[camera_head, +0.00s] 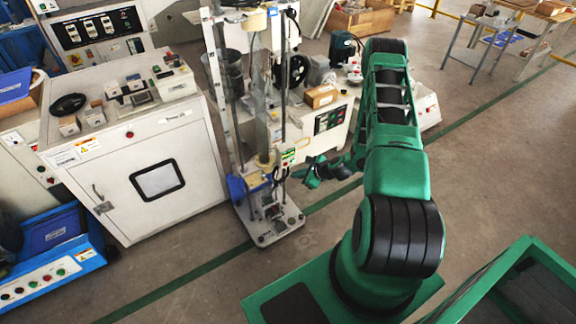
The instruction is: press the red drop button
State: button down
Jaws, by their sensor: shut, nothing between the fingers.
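The tall drop-test stand (216,100) stands on the floor at the middle, with upright rods and a clear tube. A small control box (288,157) with a green and white face is fixed low on its right side. The box is too small in view for me to make out a red button on it for certain. My green arm reaches away from my base, and my gripper (306,177) is low, just right of the stand and slightly below the control box. The gripper looks apart from the box and is shut and empty.
A white cabinet (205,170) with a red button (129,134) on its upper edge stands left of the stand. Behind my gripper is a machine with a dark control panel (329,119). A cardboard box (321,96) sits above that panel.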

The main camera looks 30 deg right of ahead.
jog(key=shift+w, duration=1.75)
jog(key=shift+w+r, duration=0.1)
jog(key=shift+w, duration=0.75)
dwell(1.6)
jog(key=shift+s, duration=0.9)
jog(key=shift+s, duration=2.55)
jog(key=shift+r, duration=0.1)
